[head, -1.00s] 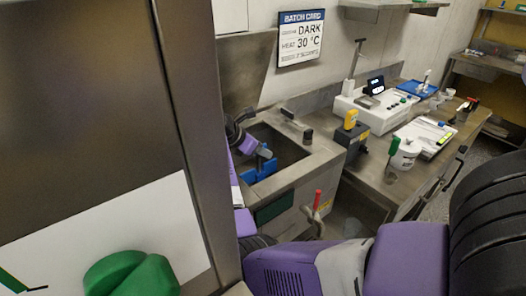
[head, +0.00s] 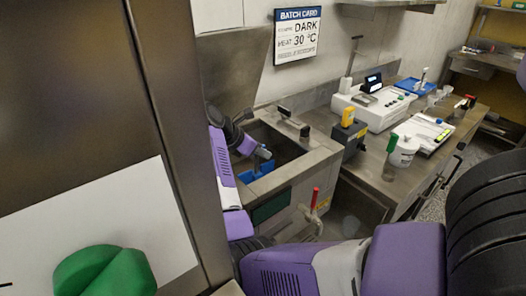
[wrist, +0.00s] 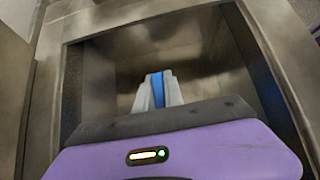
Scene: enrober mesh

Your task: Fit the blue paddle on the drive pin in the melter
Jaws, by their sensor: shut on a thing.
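The blue paddle (head: 258,168) is in the mouth of the melter (head: 322,160), a steel tank with a square opening. My gripper (head: 262,152) is above the opening and is shut on the paddle's upper part. In the wrist view the two grey fingers of my gripper (wrist: 157,90) close on a blue strip of the paddle (wrist: 158,88), with the tank walls around it. The paddle's lower end is hidden in the head view by the tank's front rim. The drive pin is not visible in either view.
A red-handled tap (head: 314,198) sticks out of the melter's front. A yellow and grey device (head: 348,128) stands right of the tank. A steel panel with a green knob (head: 105,270) blocks the left.

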